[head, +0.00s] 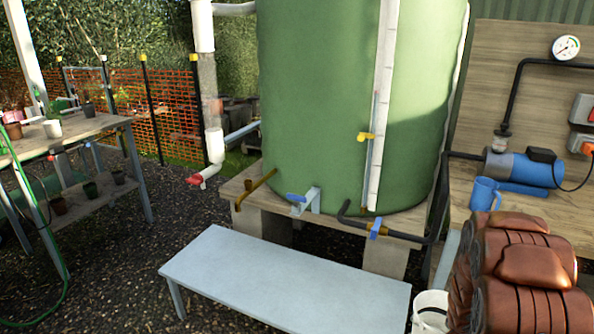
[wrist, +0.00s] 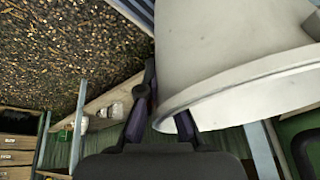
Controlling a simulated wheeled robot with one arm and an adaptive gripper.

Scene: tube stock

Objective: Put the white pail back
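The white pail (head: 430,312) shows at the bottom edge of the head view, just right of the grey bench; its lower part is cut off and its right side is covered. In the wrist view the pail (wrist: 235,50) fills the upper right, large and close, with its rim towards my gripper. My gripper (wrist: 163,105) has one finger along the pail's outside and the other passing behind the rim, so the pail's wall lies between them. It appears shut on the wall at the rim; the contact itself is partly hidden.
A bare grey bench (head: 285,285) stands left of the pail. Behind it a green tank (head: 320,110) with taps rests on a low stand. A wooden bench (head: 550,215) at right holds a blue mug (head: 484,194) and a blue pump (head: 530,169).

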